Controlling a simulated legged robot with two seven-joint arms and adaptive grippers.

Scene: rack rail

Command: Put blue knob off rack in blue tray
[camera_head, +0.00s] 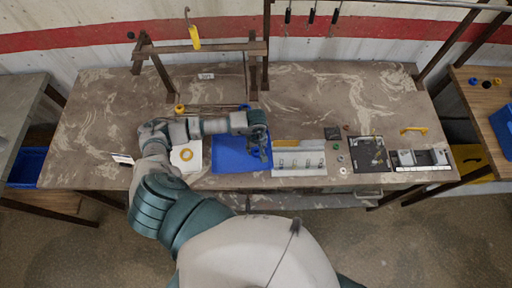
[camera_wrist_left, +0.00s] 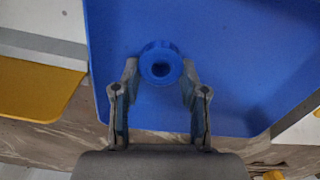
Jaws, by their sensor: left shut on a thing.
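The blue knob (camera_wrist_left: 160,63), a round piece with a hole in its middle, sits between the fingertips of my left gripper (camera_wrist_left: 159,72) in the left wrist view. The gripper is shut on it. The blue tray (camera_wrist_left: 225,50) fills the view behind the knob. In the head view my left gripper (camera_head: 264,150) is over the right part of the blue tray (camera_head: 228,155); the knob cannot be made out there. The height of the knob above the tray floor is hard to tell. The wooden rack (camera_head: 200,48) stands at the back of the table. My right gripper is not in view.
A white tray (camera_head: 179,166) with a yellow ring is left of the blue tray. A light fixture with clips (camera_head: 299,158) is close on its right. A dark panel (camera_head: 369,154) and a yellow handle (camera_head: 413,130) lie farther right. The table's back right is clear.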

